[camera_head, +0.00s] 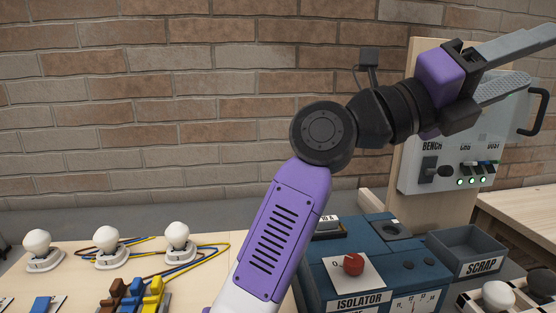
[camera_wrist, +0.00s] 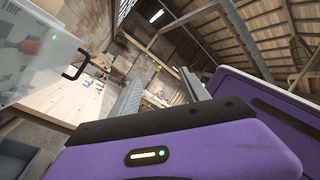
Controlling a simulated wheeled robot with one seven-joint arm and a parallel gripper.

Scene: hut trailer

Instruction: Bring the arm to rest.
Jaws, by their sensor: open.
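My gripper (camera_head: 528,65) is raised at the upper right of the head view, in front of a grey switch panel (camera_head: 416,176). Its two grey fingers are spread apart with nothing between them. In the wrist view my gripper (camera_wrist: 160,98) also shows open and empty, tilted toward the room and its wooden roof. The arm rises from the bottom middle and bends to the right at a black joint. The fingers overlap the panel's clear cover (camera_head: 512,118) in the head view; I cannot tell whether they touch it.
A blue isolator box (camera_head: 378,240) and a grey scrap bin (camera_head: 468,252) stand below the gripper. Several white bulbs (camera_head: 108,240) with wires sit on the bench at left. A brick wall (camera_head: 180,90) stands behind. The space above the left bench is clear.

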